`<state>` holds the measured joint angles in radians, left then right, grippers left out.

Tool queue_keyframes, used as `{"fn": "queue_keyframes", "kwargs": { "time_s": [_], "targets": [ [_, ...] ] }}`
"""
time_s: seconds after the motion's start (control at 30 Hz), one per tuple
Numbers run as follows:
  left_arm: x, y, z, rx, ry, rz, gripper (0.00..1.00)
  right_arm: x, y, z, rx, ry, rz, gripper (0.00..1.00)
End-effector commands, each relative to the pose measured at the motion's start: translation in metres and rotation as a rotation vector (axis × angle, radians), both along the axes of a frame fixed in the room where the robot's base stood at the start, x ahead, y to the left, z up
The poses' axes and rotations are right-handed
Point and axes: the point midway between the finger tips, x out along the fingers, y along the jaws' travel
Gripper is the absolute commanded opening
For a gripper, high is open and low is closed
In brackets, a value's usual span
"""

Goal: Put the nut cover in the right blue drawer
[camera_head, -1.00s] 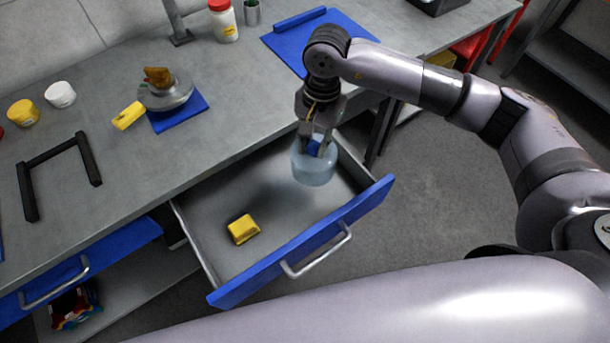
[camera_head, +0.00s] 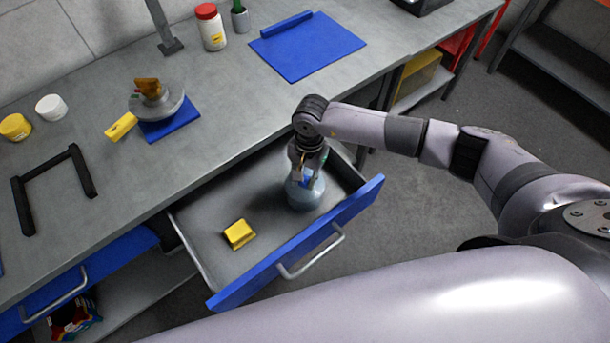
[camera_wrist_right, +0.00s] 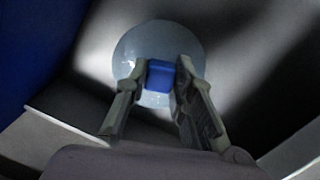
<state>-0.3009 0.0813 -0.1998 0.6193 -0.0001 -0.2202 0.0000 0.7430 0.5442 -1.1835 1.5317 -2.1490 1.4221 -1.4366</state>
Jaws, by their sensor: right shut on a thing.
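The nut cover (camera_head: 305,194) is a pale translucent blue round cap with a blue knob on top. It is inside the open right blue drawer (camera_head: 255,277), low in its right part; I cannot tell if it touches the drawer floor. My right gripper (camera_head: 306,174) comes from above and is shut on the knob. In the right wrist view, the fingers (camera_wrist_right: 160,82) hold the blue knob from both sides, with the cover (camera_wrist_right: 155,38) beyond. My left gripper is not in view.
A yellow block (camera_head: 239,234) lies in the drawer left of the cover. The grey workbench (camera_head: 130,185) above holds a black bracket (camera_head: 80,165), a metal part (camera_head: 155,102) on a blue pad, jars and a blue mat (camera_head: 308,48). The left blue drawer (camera_head: 110,255) is beside it.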

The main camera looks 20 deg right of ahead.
Motion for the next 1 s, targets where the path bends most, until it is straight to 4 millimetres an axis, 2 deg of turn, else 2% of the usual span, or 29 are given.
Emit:
{"fn": "queue_keyframes", "kwargs": {
  "time_s": [0.2,0.23,0.53,0.83,0.93,1.0],
  "targets": [
    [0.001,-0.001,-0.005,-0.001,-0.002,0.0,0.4,0.001,0.0,-0.004,0.0,-0.001,0.0,0.0],
    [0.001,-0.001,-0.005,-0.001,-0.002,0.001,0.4,0.0,0.0,-0.003,-0.001,-0.001,0.0,0.23],
    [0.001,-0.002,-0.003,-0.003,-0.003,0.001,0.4,0.0,0.0,-0.002,0.0,0.0,0.0,0.43],
    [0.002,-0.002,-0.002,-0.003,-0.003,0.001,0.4,0.0,0.0,-0.001,0.0,0.0,-0.001,0.43],
    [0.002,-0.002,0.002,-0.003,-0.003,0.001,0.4,0.001,0.0,0.004,0.001,-0.001,-0.001,0.43],
    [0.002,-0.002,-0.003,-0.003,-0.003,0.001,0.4,0.003,-0.001,0.012,0.001,-0.006,0.0,0.43]
  ]
}}
